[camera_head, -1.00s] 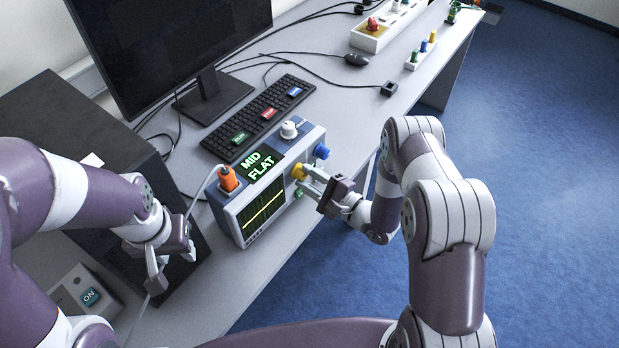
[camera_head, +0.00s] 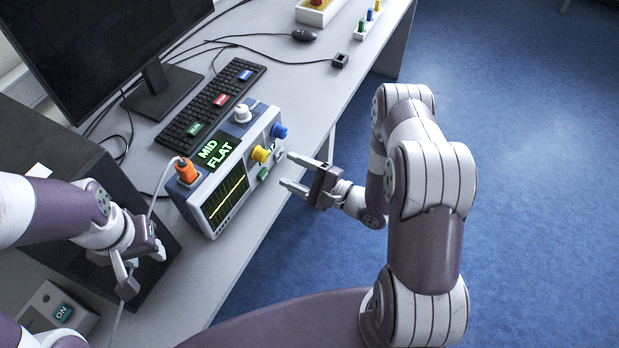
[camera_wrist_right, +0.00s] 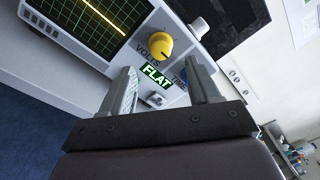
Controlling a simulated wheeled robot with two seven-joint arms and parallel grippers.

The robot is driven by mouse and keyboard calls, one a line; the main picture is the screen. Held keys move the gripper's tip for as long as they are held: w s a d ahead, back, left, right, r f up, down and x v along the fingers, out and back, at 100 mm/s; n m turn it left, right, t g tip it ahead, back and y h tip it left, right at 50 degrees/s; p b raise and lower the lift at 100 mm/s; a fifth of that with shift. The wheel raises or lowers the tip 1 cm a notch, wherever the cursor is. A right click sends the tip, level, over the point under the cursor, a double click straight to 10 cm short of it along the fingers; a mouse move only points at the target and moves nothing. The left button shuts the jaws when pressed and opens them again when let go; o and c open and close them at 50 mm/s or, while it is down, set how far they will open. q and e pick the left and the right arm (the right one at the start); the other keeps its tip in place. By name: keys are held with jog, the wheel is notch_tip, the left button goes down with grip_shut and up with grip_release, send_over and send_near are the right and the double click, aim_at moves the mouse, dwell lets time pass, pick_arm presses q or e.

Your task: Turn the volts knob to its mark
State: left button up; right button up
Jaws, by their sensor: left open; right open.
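The oscilloscope (camera_head: 200,215) stands near the table's front edge, its screen showing a straight yellow line and its top display reading MID FLAT. The yellow volts knob (camera_head: 259,154) is on its front panel. In the right wrist view the knob (camera_wrist_right: 153,47) sits beside the word VOLTS, with a green FLAT label (camera_wrist_right: 157,76) below it. My right gripper (camera_head: 285,170) is open and empty, its fingers pointing at the panel, a short gap from the knob. My left gripper (camera_head: 145,268) is open and empty by the dark box at left. I cannot make out the knob's mark.
An orange plug (camera_head: 187,171) with a cable sits at the scope's left. The keyboard (camera_head: 211,103) lies behind. Open floor is at right.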

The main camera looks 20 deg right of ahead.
jog(key=v, duration=0.6)
